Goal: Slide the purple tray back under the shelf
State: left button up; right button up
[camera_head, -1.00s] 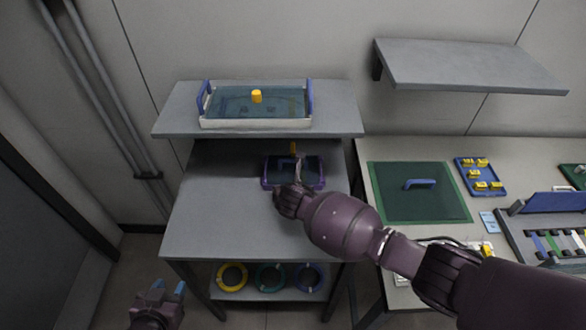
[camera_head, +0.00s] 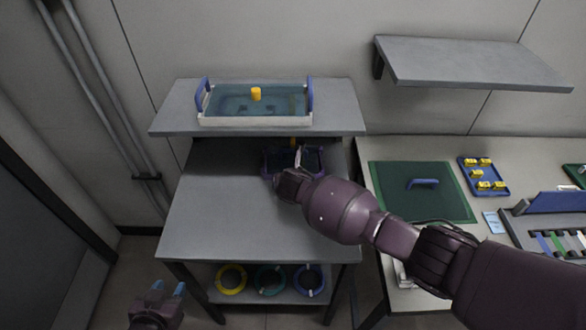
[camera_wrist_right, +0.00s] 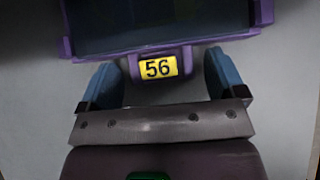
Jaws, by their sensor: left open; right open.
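The purple tray (camera_head: 270,165) sits on the grey table at the right, its far part in the shadow under the raised shelf (camera_head: 340,122). In the right wrist view the tray (camera_wrist_right: 190,42) shows its near wall and a small front tab with a yellow label (camera_wrist_right: 158,67) reading 56. My right gripper (camera_wrist_right: 163,80) is open, one blue-tipped finger on each side of the tab, with gaps on both sides. In the head view the right hand (camera_head: 295,172) covers the tray's near side. My left gripper (camera_head: 167,290) is open and empty, low at the left, away from the table.
A white bin with blue handles (camera_head: 255,121) holding a yellow piece stands on the raised shelf. Coloured rings (camera_head: 270,279) lie on the lower shelf. A green mat (camera_head: 400,205) and a blue tray with yellow pieces (camera_head: 486,190) lie on the right-hand table. The table's left part is clear.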

jog(key=shift+w+b, duration=0.8)
jog(key=shift+w, duration=0.6)
jog(key=shift+s+r+p, duration=0.15)
jog(key=shift+s+p, duration=0.2)
jog(key=shift+p, duration=0.25)
jog(key=s+p, duration=0.2)
jog(key=shift+s+r+p, duration=0.2)
jog(key=shift+s+p, duration=0.1)
jog(key=shift+p, duration=0.05)
jog(key=shift+s+p, duration=0.75)
jog(key=shift+p, duration=0.1)
jog(key=shift+s+p, duration=0.35)
jog(key=shift+s, duration=0.85)
jog(key=shift+s+r, duration=0.2)
jog(key=shift+s, duration=1.95)
jog(key=shift+s+r, duration=0.25)
jog(key=shift+s, duration=1.85)
jog(key=shift+s+r, duration=0.2)
jog(key=shift+s, duration=1.95)
pick_arm(q)
jog(key=shift+s+a+r, duration=0.1)
jog(key=shift+s+r, duration=0.3)
jog(key=shift+r, duration=0.25)
jog(key=shift+s+r, duration=0.35)
jog(key=shift+r, duration=0.25)
